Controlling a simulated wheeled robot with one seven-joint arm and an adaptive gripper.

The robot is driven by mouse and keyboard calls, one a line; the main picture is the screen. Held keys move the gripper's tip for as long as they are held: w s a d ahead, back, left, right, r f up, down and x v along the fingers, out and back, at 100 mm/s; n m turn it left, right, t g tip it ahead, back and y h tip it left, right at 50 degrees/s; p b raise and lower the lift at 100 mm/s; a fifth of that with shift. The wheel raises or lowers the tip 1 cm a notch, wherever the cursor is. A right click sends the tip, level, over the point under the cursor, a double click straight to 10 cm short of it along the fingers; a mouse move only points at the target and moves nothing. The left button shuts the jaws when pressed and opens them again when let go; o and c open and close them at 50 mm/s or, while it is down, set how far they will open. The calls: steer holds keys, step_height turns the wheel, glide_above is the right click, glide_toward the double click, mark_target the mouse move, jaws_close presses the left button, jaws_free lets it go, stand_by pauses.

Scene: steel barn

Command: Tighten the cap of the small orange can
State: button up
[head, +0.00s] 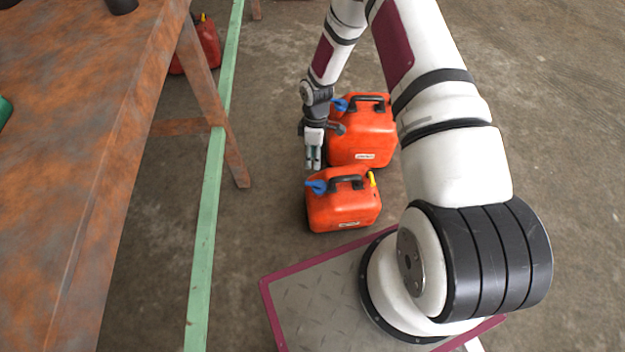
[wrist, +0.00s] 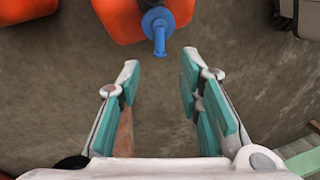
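The small orange can (head: 345,212) stands upright on the floor, nearest my base, with a black handle, a yellow part and a blue cap (head: 316,187) at its left end. My gripper (head: 313,164) points down just above and behind that cap in the head view. In the wrist view, my gripper (wrist: 158,72) is open and empty. An orange can with a blue cap (wrist: 158,24), apparently the small one, is beyond the fingertips at the top edge; the cap is not between the fingers. Most of that can is cut off.
A larger orange can (head: 362,140) stands right behind the small one, close to my gripper. A rusty table (head: 95,130) and a green rail (head: 210,230) are on the left. Another red can (head: 207,42) stands beyond the rail. Floor between rail and cans is clear.

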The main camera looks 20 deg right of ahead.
mark_target(313, 185)
steer(key=f+b, duration=0.1)
steer(key=f, duration=0.2)
steer(key=s+f+b, duration=0.1)
steer(key=f, duration=0.3)
steer(key=s+a+f, duration=0.1)
steer(key=f, duration=0.2)
steer(key=shift+f+b, duration=0.4)
